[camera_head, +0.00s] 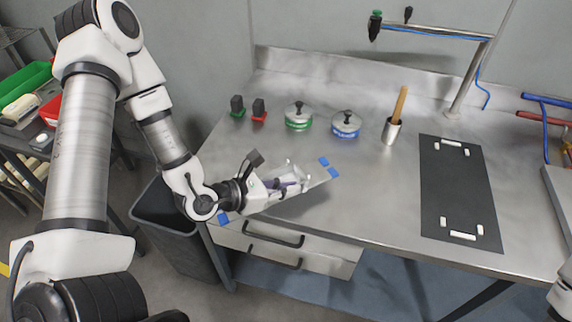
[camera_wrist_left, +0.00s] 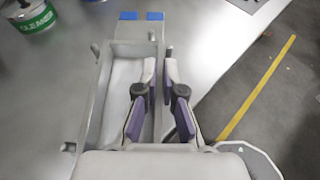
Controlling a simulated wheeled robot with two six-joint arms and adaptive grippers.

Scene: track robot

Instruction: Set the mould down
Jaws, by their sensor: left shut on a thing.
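The mould is a pale grey open rectangular tray with small upright pegs; it shows in the left wrist view (camera_wrist_left: 99,105). My left gripper (camera_wrist_left: 160,85) is shut on its right long wall, with one finger inside the tray and one outside. In the head view the gripper (camera_head: 296,185) is over the front left of the steel table (camera_head: 300,225), and its fingers hide part of the mould. Blue marks (camera_head: 324,161) show just beyond the mould's far end, and another (camera_head: 223,218) near the table's front left corner. I cannot tell whether the mould touches the table. My right gripper is out of view.
A black mat (camera_head: 458,195) lies right. A dark bin (camera_head: 180,250) stands left of the table.

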